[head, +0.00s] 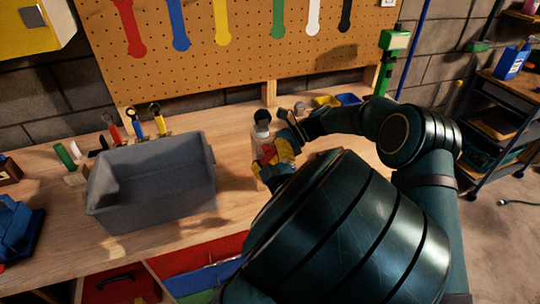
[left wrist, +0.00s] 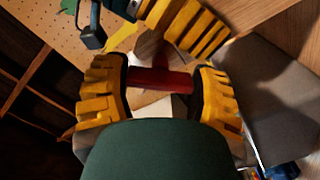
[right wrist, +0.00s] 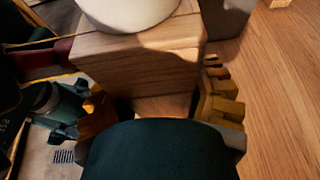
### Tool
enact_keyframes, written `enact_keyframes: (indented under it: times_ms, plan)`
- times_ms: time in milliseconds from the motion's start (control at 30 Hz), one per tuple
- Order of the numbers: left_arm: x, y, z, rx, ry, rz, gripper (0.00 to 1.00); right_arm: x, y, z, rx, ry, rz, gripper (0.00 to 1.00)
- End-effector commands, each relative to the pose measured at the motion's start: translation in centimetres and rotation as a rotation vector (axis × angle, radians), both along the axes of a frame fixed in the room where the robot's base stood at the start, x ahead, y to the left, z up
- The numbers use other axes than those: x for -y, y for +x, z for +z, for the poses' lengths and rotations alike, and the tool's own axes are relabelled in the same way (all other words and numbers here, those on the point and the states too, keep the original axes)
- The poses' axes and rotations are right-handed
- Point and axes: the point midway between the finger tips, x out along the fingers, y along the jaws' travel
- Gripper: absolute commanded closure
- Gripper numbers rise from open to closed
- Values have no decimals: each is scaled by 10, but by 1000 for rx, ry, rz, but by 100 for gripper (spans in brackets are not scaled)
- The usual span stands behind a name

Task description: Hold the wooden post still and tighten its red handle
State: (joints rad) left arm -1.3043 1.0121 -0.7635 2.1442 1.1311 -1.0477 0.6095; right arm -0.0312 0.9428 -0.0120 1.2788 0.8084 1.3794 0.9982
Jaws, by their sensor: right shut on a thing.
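The wooden post (right wrist: 140,62) fills the upper middle of the right wrist view, with a round white piece on its top. My right gripper (right wrist: 157,105) is shut on the post, one yellow pad on each side. The red handle (left wrist: 160,80) lies across the middle of the left wrist view. My left gripper (left wrist: 160,95) is open around the handle, a yellow pad beyond each end. The handle also shows at the left of the right wrist view (right wrist: 45,60). In the head view my left gripper (head: 276,163) shows at the post, which my arms largely hide.
A grey bin (head: 150,185) stands on the wooden workbench (head: 236,170), left of the post. Several coloured-handled tools (head: 135,122) stand behind it. Small yellow (head: 327,101) and blue (head: 348,99) trays sit at the back right. A pegboard (head: 235,60) rises behind the bench.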

Motion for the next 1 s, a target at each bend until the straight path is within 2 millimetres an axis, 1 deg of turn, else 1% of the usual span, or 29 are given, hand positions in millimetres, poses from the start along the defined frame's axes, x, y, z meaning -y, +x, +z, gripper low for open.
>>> enact_keyframes:
  times_ms: [267, 600, 700, 1000]
  plan:
    - [0, 0, 0, -5, 15, 1, 75, 1, 1, 0, 2, 0, -1, 93]
    - [-1, 0, 1, -71, 233, 3, 75, 1, 1, 0, 3, -1, -3, 93]
    - [-1, 0, 1, -80, 264, 3, 75, 1, 1, 0, 3, -1, -3, 93]
    - [-1, 0, 1, -81, 271, 3, 75, 1, 1, 0, 4, -2, -4, 93]
